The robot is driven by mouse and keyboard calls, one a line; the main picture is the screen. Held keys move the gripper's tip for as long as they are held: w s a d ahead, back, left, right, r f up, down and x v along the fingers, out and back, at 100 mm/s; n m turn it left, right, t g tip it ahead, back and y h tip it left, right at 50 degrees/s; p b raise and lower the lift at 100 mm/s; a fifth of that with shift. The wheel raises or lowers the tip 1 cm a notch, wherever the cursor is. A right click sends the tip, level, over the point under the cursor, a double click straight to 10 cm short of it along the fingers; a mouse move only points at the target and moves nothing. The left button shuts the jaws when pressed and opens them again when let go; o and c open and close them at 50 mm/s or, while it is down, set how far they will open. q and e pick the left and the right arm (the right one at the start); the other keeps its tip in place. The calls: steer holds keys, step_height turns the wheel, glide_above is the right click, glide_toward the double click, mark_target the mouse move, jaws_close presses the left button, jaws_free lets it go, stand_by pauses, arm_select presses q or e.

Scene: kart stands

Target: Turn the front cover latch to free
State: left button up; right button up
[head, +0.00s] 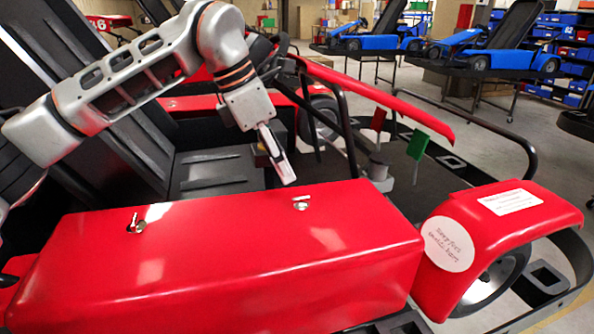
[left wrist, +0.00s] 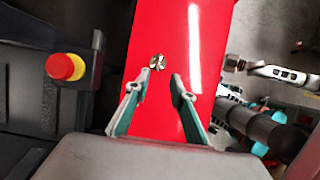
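The long red cover (head: 230,265) of the kart fills the front of the head view. It carries two small metal latches: one at the right (head: 301,202), its handle lying roughly sideways, and one at the left (head: 137,223), its handle standing up in the picture. My left gripper (head: 286,180) points down just behind the right latch, apart from it as far as I can see. In the left wrist view, my left gripper (left wrist: 162,80) is open and empty, and a metal latch (left wrist: 156,62) on the red cover shows just beyond its fingertips. My right gripper is not in view.
A red fender (head: 500,225) with white labels stands right of the cover, over a wheel. Black seat panels (head: 210,172) and a bent black tube (head: 345,125) lie behind. A yellow-red button (left wrist: 65,67) shows in the left wrist view. Blue karts (head: 490,55) stand far back.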

mark_target(300, 197)
arm_select(q)
steer(key=x, duration=0.5)
steer(key=p+x, duration=0.1)
steer(key=x, duration=0.1)
steer(key=shift+w+d+f, duration=0.15)
steer(key=shift+w+f, duration=0.05)
steer(key=shift+w, duration=0.1)
steer(key=shift+c, duration=0.5)
jaws_close()
